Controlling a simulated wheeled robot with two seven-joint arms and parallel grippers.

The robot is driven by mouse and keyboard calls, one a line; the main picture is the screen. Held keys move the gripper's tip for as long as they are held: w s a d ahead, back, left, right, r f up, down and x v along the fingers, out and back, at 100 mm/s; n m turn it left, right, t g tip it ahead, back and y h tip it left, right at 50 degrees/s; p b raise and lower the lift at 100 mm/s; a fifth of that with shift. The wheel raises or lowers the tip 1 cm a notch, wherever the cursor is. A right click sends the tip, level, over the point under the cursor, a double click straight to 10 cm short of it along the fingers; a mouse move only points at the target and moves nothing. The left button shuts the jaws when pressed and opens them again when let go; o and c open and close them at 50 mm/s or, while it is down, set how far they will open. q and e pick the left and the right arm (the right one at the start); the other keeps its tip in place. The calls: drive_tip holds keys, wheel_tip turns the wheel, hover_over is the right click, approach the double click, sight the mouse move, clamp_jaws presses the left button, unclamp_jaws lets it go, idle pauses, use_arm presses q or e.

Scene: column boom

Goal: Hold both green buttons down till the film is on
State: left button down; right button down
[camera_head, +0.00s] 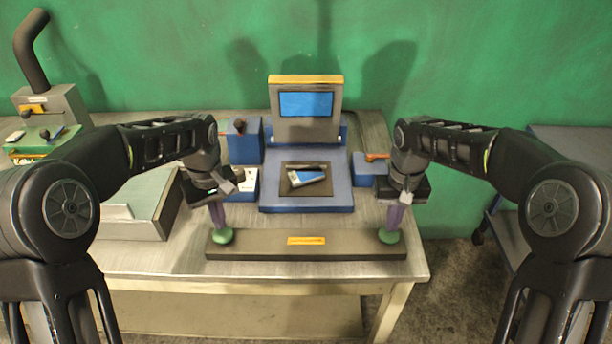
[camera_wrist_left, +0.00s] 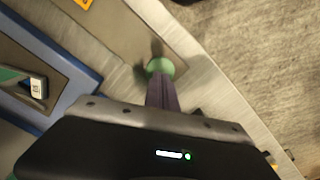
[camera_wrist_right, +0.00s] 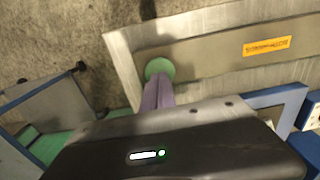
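Two green buttons sit at the ends of a dark bar (camera_head: 260,243): the left one (camera_head: 222,237) and the right one (camera_head: 388,237). My left gripper (camera_head: 218,222), with purple fingers, is shut and empty, pointing down at the left button; the tips look in contact with it, also in the left wrist view (camera_wrist_left: 160,66). My right gripper (camera_head: 393,222) is likewise shut and empty with its tips at the right button (camera_wrist_right: 160,68). I cannot tell how far either button is pressed. Behind the bar, a phone (camera_head: 307,176) lies on a blue press's dark pad (camera_head: 290,188). A blue film-like sheet (camera_head: 306,104) is in the raised grey plate (camera_head: 306,128).
The press stands on a metal table (camera_head: 280,266). A blue block with a dark knob (camera_head: 244,142) is left of the press, a small blue box with an orange piece (camera_head: 368,166) right of it. A grey tray (camera_head: 140,215) and a machine with a bent pipe (camera_head: 50,100) are further left.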

sight(222, 233)
drive_tip(key=shift+f, duration=1.2)
use_arm(q)
drive_tip(key=shift+f, duration=1.6)
